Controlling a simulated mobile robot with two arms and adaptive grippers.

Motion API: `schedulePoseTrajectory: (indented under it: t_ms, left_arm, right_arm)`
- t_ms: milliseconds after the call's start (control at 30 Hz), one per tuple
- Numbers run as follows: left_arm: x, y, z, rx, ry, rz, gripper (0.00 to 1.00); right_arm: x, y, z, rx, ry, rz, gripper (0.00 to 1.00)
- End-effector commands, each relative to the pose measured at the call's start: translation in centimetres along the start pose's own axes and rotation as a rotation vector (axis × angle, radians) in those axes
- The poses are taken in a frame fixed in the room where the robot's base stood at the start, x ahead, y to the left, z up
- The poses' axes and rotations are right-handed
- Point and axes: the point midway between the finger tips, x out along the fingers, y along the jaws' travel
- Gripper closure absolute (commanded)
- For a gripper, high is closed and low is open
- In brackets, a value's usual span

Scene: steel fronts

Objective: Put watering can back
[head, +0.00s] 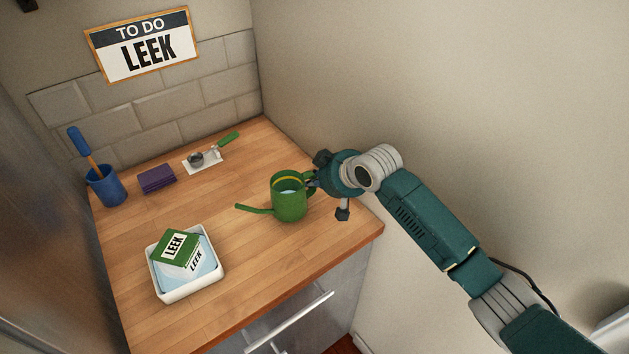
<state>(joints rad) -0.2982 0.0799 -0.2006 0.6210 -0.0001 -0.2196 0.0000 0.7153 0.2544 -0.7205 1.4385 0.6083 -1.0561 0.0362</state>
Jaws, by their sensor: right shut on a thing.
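A green watering can (289,202) is upright at the right part of the wooden counter, its spout pointing left. A yellow band shows inside its rim. My right gripper (315,183) is at the can's right side, where the handle is, and is shut on it. The fingers are partly hidden by the can and the wrist. I cannot tell whether the can's base touches the counter. My left gripper is not in view.
A white tray (187,294) holds a green and white LEEK box (173,245). A blue cup (107,187) with a blue-handled tool, a purple folded cloth (157,179) and a green-handled tool (227,139) on a white rest (203,162) stand behind. The counter's middle (225,200) is clear. A LEEK sign (143,45) hangs above.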

Motion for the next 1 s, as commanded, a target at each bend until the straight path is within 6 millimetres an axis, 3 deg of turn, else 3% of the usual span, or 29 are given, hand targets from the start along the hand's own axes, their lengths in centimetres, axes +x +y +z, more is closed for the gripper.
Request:
schedulePoseTrajectory:
  t_ms: [467,500,600,1000]
  left_arm:
    - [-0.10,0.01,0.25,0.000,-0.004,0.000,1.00]
    - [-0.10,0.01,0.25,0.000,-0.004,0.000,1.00]
    - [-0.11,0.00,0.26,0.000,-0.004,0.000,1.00]
    - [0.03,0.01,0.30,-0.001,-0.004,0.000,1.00]
  right_arm:
    - [0.75,-0.04,0.62,0.000,0.005,0.000,1.00]
    - [0.80,-0.01,0.76,-0.001,0.002,0.000,0.86]
    - [0.79,-0.01,0.75,-0.001,0.002,0.000,0.71]
    - [-0.06,-0.02,0.54,-0.001,0.003,0.000,0.71]
